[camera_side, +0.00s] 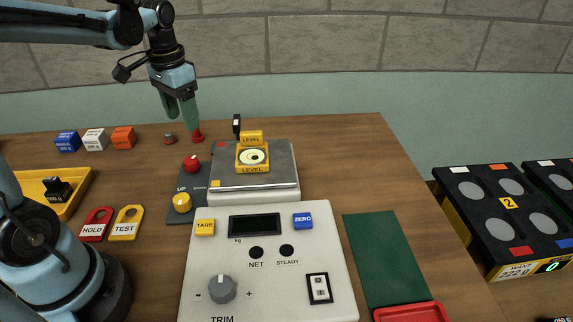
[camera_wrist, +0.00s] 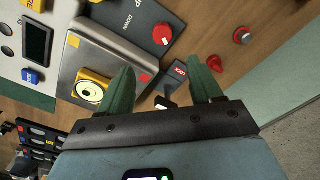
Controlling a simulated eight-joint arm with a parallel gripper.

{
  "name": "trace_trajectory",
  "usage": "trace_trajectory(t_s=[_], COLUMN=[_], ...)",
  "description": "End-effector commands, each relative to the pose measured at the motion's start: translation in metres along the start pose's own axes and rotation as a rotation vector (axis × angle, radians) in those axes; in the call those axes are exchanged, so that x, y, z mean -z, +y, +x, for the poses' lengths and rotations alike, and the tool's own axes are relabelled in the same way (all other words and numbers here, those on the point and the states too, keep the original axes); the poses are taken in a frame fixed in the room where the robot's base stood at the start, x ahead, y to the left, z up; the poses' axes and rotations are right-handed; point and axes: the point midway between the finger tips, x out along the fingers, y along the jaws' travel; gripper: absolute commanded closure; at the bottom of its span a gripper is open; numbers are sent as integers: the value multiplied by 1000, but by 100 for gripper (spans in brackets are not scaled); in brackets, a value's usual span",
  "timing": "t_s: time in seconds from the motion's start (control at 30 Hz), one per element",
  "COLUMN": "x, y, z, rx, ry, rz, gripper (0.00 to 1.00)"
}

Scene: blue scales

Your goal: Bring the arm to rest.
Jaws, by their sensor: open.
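My gripper (camera_side: 182,118) hangs at the back left of the table in the side view, fingers pointing down. Its two green fingers are apart with nothing held between them. In the wrist view my gripper (camera_wrist: 160,72) shows the same open fingers, with the scale and its controls beyond them. A red knob (camera_side: 198,138) stands on the table close by the fingertips in the side view; whether they touch cannot be told.
The scale console (camera_side: 268,285) fills the front middle, with a metal pan (camera_side: 275,182) bearing a yellow level block (camera_side: 252,157). An up/down panel (camera_side: 187,205) is beside it. Colored cubes (camera_side: 95,139) and a yellow tray (camera_side: 83,183) lie left. A black rack (camera_side: 490,225) is right.

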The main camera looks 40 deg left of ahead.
Motion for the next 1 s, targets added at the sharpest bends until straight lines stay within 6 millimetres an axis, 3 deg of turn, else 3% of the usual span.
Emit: trace_trajectory(t_s=[0.53,0.73,1.0], x=[-33,-40,-41], y=[104,121,125], z=[-1,4,5], rx=[26,-3,-11], ry=[472,576,597], rz=[5,1,-2], gripper=[35,35,35])
